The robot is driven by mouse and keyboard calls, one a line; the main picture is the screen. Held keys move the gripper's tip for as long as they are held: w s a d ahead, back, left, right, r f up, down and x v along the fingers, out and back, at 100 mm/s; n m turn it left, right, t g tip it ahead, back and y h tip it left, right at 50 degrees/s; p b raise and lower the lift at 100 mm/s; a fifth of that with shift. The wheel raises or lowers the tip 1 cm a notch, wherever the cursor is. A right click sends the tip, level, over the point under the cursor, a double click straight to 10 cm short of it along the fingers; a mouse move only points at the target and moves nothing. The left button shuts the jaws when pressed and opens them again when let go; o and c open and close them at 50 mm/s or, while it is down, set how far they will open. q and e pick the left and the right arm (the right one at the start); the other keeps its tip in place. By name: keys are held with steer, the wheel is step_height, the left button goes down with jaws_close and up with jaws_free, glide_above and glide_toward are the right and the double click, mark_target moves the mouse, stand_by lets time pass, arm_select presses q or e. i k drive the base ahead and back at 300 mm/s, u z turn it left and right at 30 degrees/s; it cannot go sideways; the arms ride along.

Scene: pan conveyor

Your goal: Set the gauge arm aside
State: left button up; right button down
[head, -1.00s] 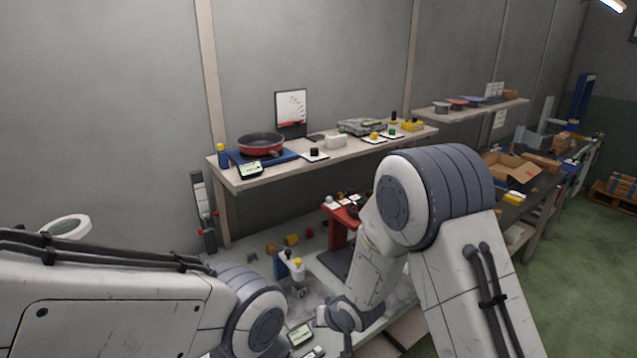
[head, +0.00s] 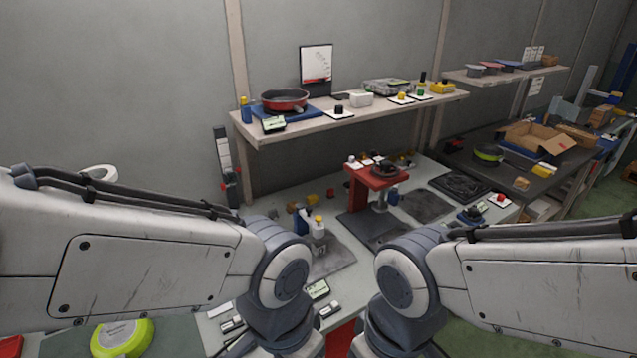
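I cannot single out the gauge arm for certain. A small blue and white fixture with a yellow knob (head: 318,236) stands on the light bench, just beyond my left arm. A red raised stand (head: 373,176) with small parts on top and a post beneath stands to its right. Both my arms reach in from the sides and bend downward at the bottom centre. Neither gripper's fingers show; they are below the frame or hidden by the arm links.
A shelf (head: 340,121) at the back holds a red pan (head: 285,99), a yellow-capped blue bottle (head: 246,110) and small boxes. A dark bench with an open carton (head: 536,140) is at right. A lime-green pan (head: 122,338) lies at lower left.

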mark_target(317, 232)
steer(key=z, duration=0.05)
steer(key=k, duration=1.15)
steer(key=u, duration=0.45)
steer(key=i, duration=1.45)
steer(key=z, duration=0.95)
